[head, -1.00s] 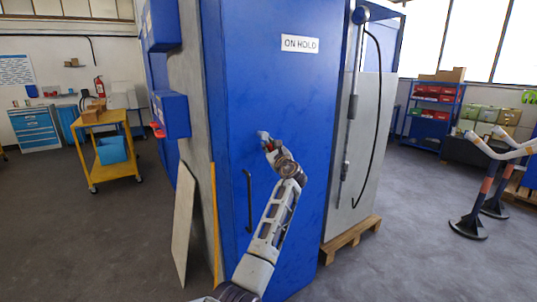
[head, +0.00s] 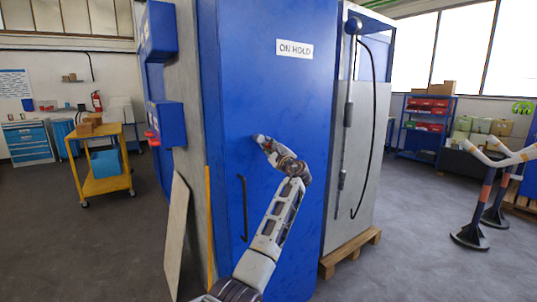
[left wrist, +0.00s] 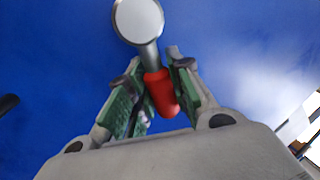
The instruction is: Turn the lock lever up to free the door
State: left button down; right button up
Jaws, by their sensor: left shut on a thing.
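The blue door (head: 265,90) stands tall in the middle of the head view, with a black bar handle (head: 244,208) on its lower left. The lock lever shows in the left wrist view as a round grey hub (left wrist: 138,20) with a short stem and a red grip (left wrist: 160,92). My left gripper (left wrist: 154,64) has its green-padded fingers on either side of the stem and red grip, shut on it. In the head view my left gripper (head: 261,140) is against the door and hides the lever. My right gripper is not in view.
An "ON HOLD" sign (head: 294,49) is on the door. A grey panel with a hose (head: 358,150) stands right of it on a pallet (head: 350,253). A board (head: 177,235) leans at the left. A yellow cart (head: 102,160) stands farther left.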

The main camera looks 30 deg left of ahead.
pick_arm(q)
jog(key=shift+w+r+n+g+y+b, duration=0.2)
jog(key=shift+n+b, duration=0.25)
jog(key=shift+n, duration=0.15)
jog(key=shift+w+r+n+g+y+b, duration=0.1)
jog(key=shift+r+n+y+b, duration=0.1)
jog(key=shift+n+b, duration=0.3)
jog(key=n, duration=0.1)
jog(key=r+n+b, duration=0.1)
jog(key=n, duration=0.1)
jog(key=shift+w+d+g, duration=0.1)
jog(key=shift+d+g, duration=0.05)
jog(key=shift+g, duration=0.25)
jog(key=shift+w+r+n+g+y+b, duration=0.15)
jog(key=shift+r+n+y+b, duration=0.15)
jog(key=shift+n, duration=0.25)
jog(key=shift+s+r+n+g+y+b, duration=0.1)
jog(key=shift+n+g+y+b, duration=0.1)
jog(key=shift+n+b, duration=0.25)
jog(key=shift+r+n+g, duration=0.35)
jog(key=shift+n, duration=0.65)
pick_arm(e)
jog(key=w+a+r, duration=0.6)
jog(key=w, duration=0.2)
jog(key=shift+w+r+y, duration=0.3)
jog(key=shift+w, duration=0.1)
pick_arm(q)
jog(key=c, duration=1.3)
grip_release()
jog(key=shift+o, duration=0.2)
